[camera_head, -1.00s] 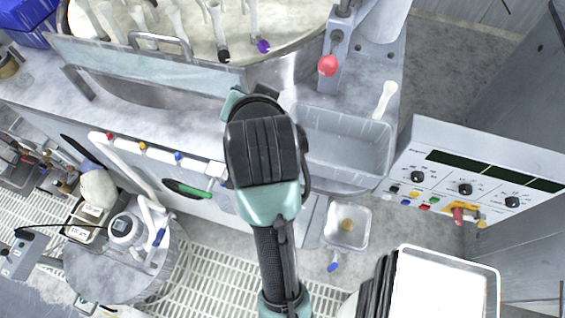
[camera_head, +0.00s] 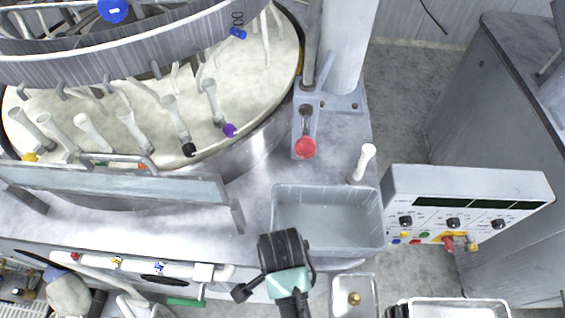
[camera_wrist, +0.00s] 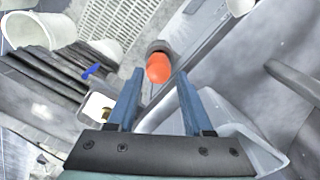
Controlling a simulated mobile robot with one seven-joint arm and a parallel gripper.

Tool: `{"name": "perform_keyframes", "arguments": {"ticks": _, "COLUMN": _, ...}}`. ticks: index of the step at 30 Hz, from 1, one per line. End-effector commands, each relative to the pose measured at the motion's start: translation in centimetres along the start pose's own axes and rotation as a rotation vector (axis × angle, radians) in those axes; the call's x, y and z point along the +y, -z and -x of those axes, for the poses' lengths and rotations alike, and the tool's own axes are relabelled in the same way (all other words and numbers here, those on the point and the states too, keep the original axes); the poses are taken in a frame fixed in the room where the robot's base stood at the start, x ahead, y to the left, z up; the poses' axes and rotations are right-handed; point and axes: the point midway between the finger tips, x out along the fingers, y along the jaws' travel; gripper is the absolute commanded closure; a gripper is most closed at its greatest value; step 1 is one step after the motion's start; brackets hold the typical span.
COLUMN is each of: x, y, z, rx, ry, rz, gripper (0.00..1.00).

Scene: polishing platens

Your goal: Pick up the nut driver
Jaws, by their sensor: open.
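My gripper (camera_wrist: 158,75) is open; its two blue-grey fingers stand apart in the wrist view. An orange-red rounded piece with a dark grey collar (camera_wrist: 158,67) shows between the fingertips; I cannot tell its depth or whether it is the nut driver. In the head view my gripper (camera_head: 285,258) is in front of the grey basin's near left corner, its fingers hidden behind the wrist. A small blue piece (camera_wrist: 92,71) lies at the left of the wrist view, its kind unclear. I cannot surely pick out the nut driver.
The grey basin (camera_head: 284,191) stands by the round platen (camera_head: 60,108), which holds several pale sticks. A red knob (camera_head: 305,148), a white upright piece (camera_head: 362,163) and a control box (camera_head: 480,185) are nearby. A metal tray (camera_head: 335,290) holds a brass piece.

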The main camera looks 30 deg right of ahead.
Motion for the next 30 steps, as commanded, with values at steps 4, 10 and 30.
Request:
{"name": "perform_keyframes", "arguments": {"ticks": 4, "x": 0.1, "y": 0.0, "z": -0.8, "rx": 0.000, "ry": -0.001, "rz": 0.000, "gripper": 0.49}}
{"name": "perform_keyframes", "arguments": {"ticks": 10, "x": 0.2, "y": 0.3, "z": -3.2, "rx": -0.001, "ry": -0.003, "rz": 0.001, "gripper": 0.49}}
{"name": "perform_keyframes", "arguments": {"ticks": 30, "x": 0.1, "y": 0.3, "z": -5.5, "rx": 0.000, "ry": 0.002, "rz": 0.002, "gripper": 0.85}}
